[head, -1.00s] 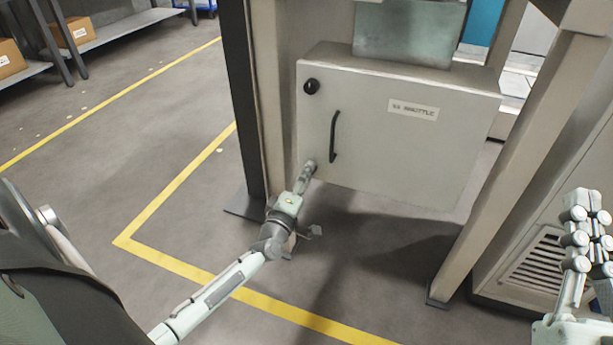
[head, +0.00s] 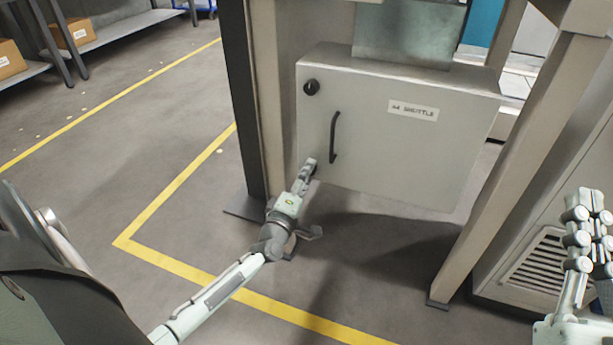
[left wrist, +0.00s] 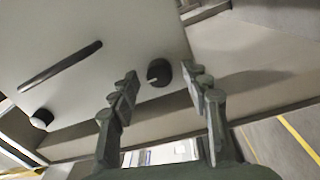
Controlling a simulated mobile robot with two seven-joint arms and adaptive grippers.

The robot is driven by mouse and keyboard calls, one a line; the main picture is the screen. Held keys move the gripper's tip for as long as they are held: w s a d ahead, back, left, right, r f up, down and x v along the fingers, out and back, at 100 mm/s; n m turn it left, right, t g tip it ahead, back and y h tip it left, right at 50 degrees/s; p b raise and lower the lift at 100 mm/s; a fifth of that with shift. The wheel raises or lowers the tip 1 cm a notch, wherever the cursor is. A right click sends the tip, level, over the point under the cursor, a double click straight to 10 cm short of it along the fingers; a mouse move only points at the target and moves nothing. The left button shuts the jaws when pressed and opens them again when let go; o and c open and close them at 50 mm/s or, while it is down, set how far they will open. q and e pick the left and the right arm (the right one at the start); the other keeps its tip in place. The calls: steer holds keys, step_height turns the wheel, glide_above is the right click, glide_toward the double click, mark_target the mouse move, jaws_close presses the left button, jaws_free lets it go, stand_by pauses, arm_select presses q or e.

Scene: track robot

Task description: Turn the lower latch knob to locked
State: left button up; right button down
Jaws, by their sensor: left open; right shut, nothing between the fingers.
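The grey cabinet (head: 400,160) has a door with a vertical black handle (head: 334,137) and a black upper knob (head: 311,87). The lower latch knob (left wrist: 158,72) is black and round with a pale mark, and shows in the left wrist view between the fingertips. In the head view my left gripper (head: 309,164) covers it at the door's lower left corner. My left gripper also shows in the left wrist view (left wrist: 163,84), open, fingers on either side of the knob; I cannot tell whether they touch it. My right gripper (head: 583,203) is shut and empty at the right, away from the cabinet.
The cabinet hangs between upright posts (head: 525,150). A vented grey housing (head: 540,265) stands at the right. Shelves with cardboard boxes (head: 72,32) are at the back left. The floor left of the cabinet is clear, with yellow lines.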

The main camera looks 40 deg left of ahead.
arm_select(q)
steer(key=shift+s, duration=0.1)
steer(key=v, duration=1.1)
steer(key=shift+s, duration=0.4)
steer(key=shift+d, duration=0.1)
